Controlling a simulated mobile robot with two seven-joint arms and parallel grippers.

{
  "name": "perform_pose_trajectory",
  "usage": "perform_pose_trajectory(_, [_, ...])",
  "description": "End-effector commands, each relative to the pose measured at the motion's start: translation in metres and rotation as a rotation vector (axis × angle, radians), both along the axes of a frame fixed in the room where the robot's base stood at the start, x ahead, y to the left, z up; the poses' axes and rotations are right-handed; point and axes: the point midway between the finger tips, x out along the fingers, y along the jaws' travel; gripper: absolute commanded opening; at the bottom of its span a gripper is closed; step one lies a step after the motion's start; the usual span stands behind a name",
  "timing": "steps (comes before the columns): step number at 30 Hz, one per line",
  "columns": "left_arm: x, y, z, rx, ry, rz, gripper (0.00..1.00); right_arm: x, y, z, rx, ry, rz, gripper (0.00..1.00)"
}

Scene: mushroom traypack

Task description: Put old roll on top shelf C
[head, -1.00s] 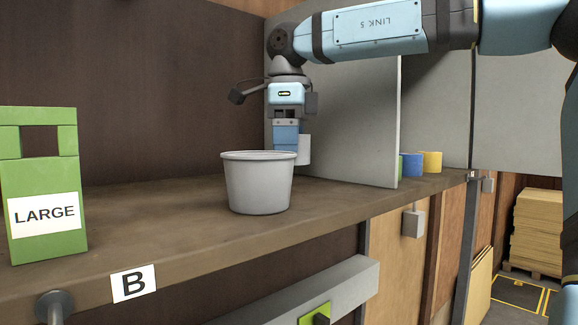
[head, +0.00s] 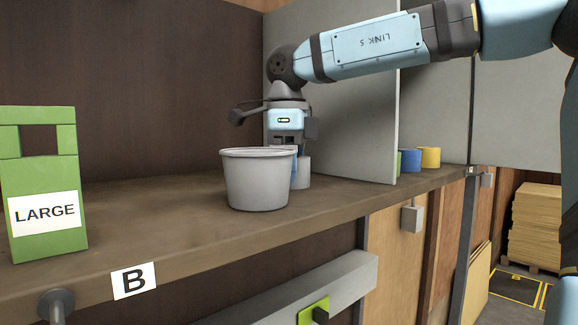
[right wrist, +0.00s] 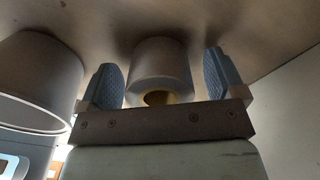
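The roll, a small white-grey cylinder (head: 304,173), stands upright on the shelf (head: 190,225), partly hidden behind a grey-white bucket. In the right wrist view the roll (right wrist: 160,62) shows a yellowish hollow core and sits between the two blue finger pads. My right gripper (head: 297,168) points down at the roll from above. Its fingers (right wrist: 162,80) are open, with a gap visible on each side of the roll. My left gripper is not in view. The shelf edge carries a label B (head: 133,281); no C label shows.
The bucket (head: 257,182) stands close beside my right gripper and also shows in the wrist view (right wrist: 38,80). A grey divider panel (head: 350,120) rises just right. Blue (head: 411,160) and yellow (head: 430,157) rolls lie beyond it. A green LARGE box (head: 45,240) stands left.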

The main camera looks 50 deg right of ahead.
Motion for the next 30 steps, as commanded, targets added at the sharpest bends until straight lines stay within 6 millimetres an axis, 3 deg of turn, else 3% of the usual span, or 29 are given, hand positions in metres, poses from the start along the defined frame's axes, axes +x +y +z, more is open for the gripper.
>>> perform_pose_trajectory(8, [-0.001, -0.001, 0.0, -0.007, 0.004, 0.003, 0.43, 0.0, 0.0, 0.007, 0.0, -0.001, 0.0, 0.89])
perform_pose_trajectory(11, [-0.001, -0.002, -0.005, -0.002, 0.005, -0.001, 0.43, 0.001, 0.0, 0.02, 0.0, -0.004, 0.0, 0.89])
perform_pose_trajectory(21, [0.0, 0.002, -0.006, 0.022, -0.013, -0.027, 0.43, 0.001, 0.0, 0.092, 0.0, -0.002, -0.001, 0.89])
perform_pose_trajectory(30, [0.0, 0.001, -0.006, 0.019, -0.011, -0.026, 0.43, 0.0, 0.0, 0.122, 0.0, 0.0, -0.001, 0.89])
